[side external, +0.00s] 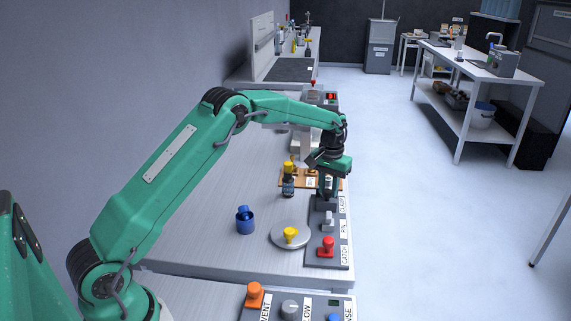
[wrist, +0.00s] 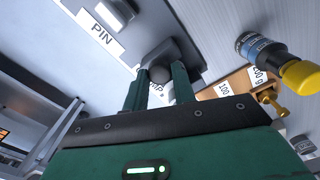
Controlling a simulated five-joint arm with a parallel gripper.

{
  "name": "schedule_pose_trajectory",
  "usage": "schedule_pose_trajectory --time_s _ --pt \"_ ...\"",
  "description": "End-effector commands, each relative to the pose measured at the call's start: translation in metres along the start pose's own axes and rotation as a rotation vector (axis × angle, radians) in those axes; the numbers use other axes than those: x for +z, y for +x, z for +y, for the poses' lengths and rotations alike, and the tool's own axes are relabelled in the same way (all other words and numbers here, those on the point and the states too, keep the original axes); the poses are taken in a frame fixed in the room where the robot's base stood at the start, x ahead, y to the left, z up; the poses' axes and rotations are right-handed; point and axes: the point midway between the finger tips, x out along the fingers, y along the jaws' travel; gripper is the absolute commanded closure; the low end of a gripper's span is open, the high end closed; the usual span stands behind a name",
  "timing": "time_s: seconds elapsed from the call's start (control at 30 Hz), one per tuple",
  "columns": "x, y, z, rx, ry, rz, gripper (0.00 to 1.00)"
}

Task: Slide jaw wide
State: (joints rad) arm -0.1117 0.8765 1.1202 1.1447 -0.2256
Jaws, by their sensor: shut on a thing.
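A dark panel (side external: 316,228) on the bench carries three controls with white labels, the lower two reading PIN and CATCH. My gripper (side external: 327,194) points down over the far end of this panel, by the third label. In the wrist view its two green fingers (wrist: 160,88) are closed on a dark knob (wrist: 158,52) with a rounded grey end. A label partly hidden behind the fingers shows only its last letters. The grey PIN control (side external: 329,219) and the red CATCH knob (side external: 326,246) stand nearer the camera, apart from my gripper. I cannot make out a separate sliding jaw.
A dark bottle with a yellow cap (side external: 288,186) stands left of my gripper, by a wooden tray (wrist: 237,83) with weight labels. A second control panel (side external: 268,292) is in front.

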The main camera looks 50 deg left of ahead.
Motion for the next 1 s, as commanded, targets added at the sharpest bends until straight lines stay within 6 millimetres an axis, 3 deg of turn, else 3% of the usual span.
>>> schedule_pose_trajectory --time_s 0.2,0.57,0.6,0.67,1.0 --pt "0.014 -0.001 0.007 0.000 0.001 -0.002 1.00" --pt "0.018 -0.001 0.009 -0.001 0.003 -0.006 1.00" --pt "0.018 -0.001 0.009 -0.002 0.004 -0.007 0.66" --pt "0.018 -0.001 0.009 -0.001 0.003 -0.006 0.54" --pt "0.016 -0.001 0.008 0.000 0.001 -0.001 0.52"
